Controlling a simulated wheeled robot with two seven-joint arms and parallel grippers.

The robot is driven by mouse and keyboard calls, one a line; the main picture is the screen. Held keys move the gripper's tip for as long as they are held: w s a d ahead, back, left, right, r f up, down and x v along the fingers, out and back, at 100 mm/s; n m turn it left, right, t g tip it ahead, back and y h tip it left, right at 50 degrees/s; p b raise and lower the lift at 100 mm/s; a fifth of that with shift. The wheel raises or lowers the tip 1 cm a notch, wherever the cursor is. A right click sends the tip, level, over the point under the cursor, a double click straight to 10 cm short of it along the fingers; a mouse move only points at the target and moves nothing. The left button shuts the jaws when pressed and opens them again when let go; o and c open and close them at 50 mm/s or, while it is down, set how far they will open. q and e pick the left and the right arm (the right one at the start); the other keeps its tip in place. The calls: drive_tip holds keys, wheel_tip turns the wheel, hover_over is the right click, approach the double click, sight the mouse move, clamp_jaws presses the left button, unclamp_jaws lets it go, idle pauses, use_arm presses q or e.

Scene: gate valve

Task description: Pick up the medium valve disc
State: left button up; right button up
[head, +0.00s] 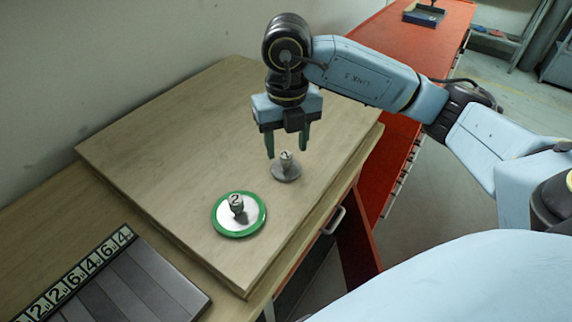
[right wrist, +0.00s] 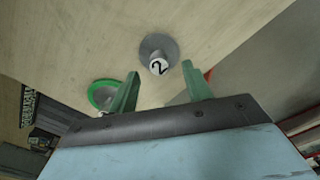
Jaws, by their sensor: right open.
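Two round metal valve discs with upright knobs lie flat on the wooden board. The larger one, a green-rimmed disc (head: 251,226), has a "2" on its knob. The smaller one, a plain grey disc (head: 287,175), lies behind it to the right. In the right wrist view the grey disc (right wrist: 160,46) shows a "2" on its knob, and the green-rimmed disc (right wrist: 101,94) is partly behind a finger. I cannot tell from labels which is the medium one. My right gripper (head: 287,151) is open and empty, pointing down just above the grey disc's knob. My left gripper is out of view.
The wooden board (head: 170,130) is otherwise clear. A numbered strip (head: 75,275) and a grey slatted panel (head: 145,285) lie at the lower left. A red cabinet top (head: 400,50) holding a small tray (head: 423,15) stands beyond. A wall borders the left.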

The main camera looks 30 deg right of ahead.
sight(286, 154)
wheel_tip(286, 154, down, 4)
drive_tip(key=shift+w+f, duration=0.1)
drive_tip(key=c, duration=1.1)
